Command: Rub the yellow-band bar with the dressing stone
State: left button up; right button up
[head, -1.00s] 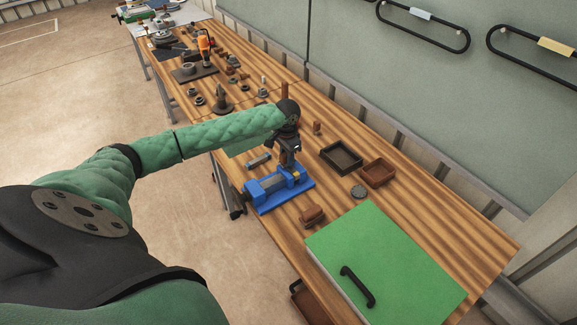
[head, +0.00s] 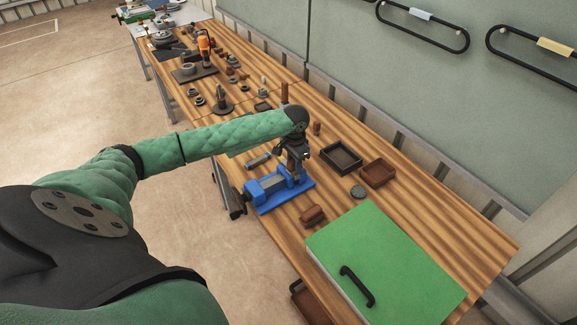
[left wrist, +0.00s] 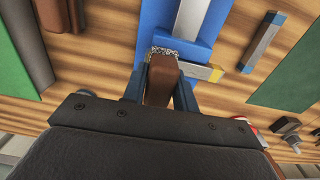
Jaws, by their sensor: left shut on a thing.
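My left gripper (head: 297,172) is over the right end of the blue vise (head: 266,187) on the bench. In the left wrist view my left gripper (left wrist: 160,90) is shut on a brown block (left wrist: 161,78), which seems to be the dressing stone. A grey speckled patch (left wrist: 164,52) shows at the block's far end. The yellow-band bar (left wrist: 203,72) lies across the vise, its yellow end sticking out to the right of the fingers. The block hides the rest of the bar. I cannot tell if block and bar touch. My right gripper is not in view.
A loose grey bar (left wrist: 262,44) lies beside the vise.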

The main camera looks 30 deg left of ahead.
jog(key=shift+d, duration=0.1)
pick_arm(q)
jog(key=shift+r, duration=2.05)
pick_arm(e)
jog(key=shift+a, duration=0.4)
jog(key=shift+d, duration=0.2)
